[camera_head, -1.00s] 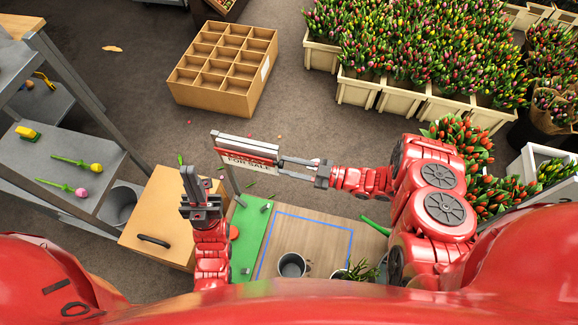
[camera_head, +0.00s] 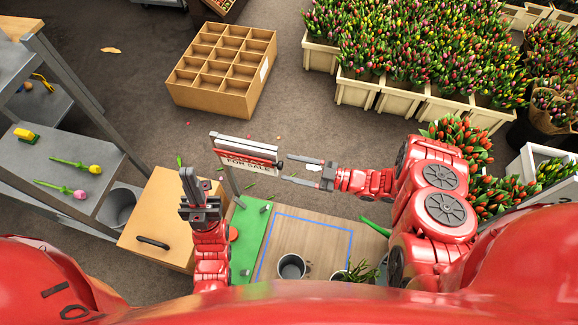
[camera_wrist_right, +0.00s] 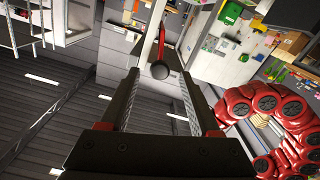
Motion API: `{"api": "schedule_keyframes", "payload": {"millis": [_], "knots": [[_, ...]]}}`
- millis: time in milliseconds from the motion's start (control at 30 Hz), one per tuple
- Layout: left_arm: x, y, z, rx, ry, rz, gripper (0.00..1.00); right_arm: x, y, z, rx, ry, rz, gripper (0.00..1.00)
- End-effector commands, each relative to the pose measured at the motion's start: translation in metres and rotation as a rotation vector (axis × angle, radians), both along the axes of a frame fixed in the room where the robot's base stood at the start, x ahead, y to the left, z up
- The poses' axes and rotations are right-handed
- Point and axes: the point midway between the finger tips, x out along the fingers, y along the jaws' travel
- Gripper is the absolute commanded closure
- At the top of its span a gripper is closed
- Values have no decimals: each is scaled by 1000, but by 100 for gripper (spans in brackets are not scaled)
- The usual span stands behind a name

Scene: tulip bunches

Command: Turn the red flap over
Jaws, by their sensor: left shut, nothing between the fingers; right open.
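A dark round knob (camera_head: 280,165) sits at the sign's right end. My right gripper (camera_head: 284,168) is open, pointing left at that end. In the right wrist view the knob (camera_wrist_right: 160,71) shows beyond and between the open fingers (camera_wrist_right: 157,88), with a red strip (camera_wrist_right: 171,57) behind it. I cannot tell whether the fingers touch the knob. My left gripper (camera_head: 188,180) is shut and empty, pointing up left of the sign.
Below the sign are a green board (camera_head: 246,238), a wooden table top (camera_head: 318,238) with a blue outline, and a grey cup (camera_head: 291,267). A compartment box (camera_head: 220,92) stands on the floor behind.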

Motion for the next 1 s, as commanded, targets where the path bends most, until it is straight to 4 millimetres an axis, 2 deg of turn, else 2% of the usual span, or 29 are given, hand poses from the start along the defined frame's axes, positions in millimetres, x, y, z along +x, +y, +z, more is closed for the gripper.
{"api": "schedule_keyframes", "payload": {"millis": [100, 300, 433, 767, 867, 967, 1000], "knots": [[0, 0, -7, 0, 0, 0, 100, -6, -22, -2, 0, -1, -5, 37], [0, 0, -14, 0, 0, 0, 100, -15, -50, -2, -1, -1, -4, 37], [0, 0, -15, 0, 0, 0, 100, -18, -56, -1, -1, -1, -2, 37], [0, 0, -14, 0, 0, 0, 100, -18, -58, 0, -9, -25, -1, 36], [0, 0, -15, 0, 0, 0, 100, -17, -62, -1, -51, -158, 2, 36], [0, 0, -15, 0, 0, 0, 100, -17, -71, -2, -132, -425, 10, 36], [0, 0, -15, 0, 0, 0, 100, -17, -74, -2, -173, -562, 16, 36]]}}
